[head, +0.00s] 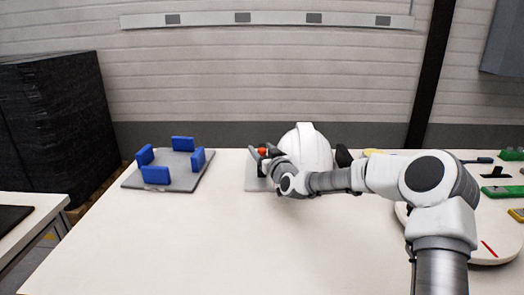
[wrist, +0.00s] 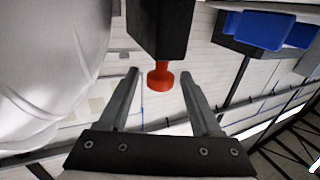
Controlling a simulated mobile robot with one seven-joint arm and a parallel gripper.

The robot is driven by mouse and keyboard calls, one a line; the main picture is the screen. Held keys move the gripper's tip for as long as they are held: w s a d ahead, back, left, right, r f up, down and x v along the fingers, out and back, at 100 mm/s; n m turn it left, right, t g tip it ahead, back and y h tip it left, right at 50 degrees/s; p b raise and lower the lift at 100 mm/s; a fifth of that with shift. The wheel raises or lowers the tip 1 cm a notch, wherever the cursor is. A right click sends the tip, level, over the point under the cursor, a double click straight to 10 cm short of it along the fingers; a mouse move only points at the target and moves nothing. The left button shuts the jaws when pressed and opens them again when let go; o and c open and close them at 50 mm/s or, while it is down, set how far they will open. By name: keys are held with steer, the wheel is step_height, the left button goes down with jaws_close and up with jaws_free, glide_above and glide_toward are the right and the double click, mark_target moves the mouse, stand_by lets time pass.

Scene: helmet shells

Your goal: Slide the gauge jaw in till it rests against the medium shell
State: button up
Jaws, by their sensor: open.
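The white helmet shell (head: 306,148) sits on a grey plate (head: 252,184) at the middle of the table; it also fills the left of the wrist view (wrist: 45,65). The dark gauge jaw (wrist: 160,25) carries a red knob (wrist: 160,80), which also shows in the head view (head: 262,151) left of the shell. My gripper (wrist: 160,75) is open, a finger on each side of the knob, with a gap at both sides. In the head view my gripper (head: 264,158) is left of the shell. My arm hides where the jaw faces the shell, so I cannot tell whether they touch.
A black block (head: 343,156) stands right of the shell. A grey plate with several blue blocks (head: 183,144) lies on the left. A round pale board (head: 480,251) and green parts (head: 502,190) are at the right. The front middle of the white table (head: 220,250) is clear.

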jaws_close()
stand_by(1.3)
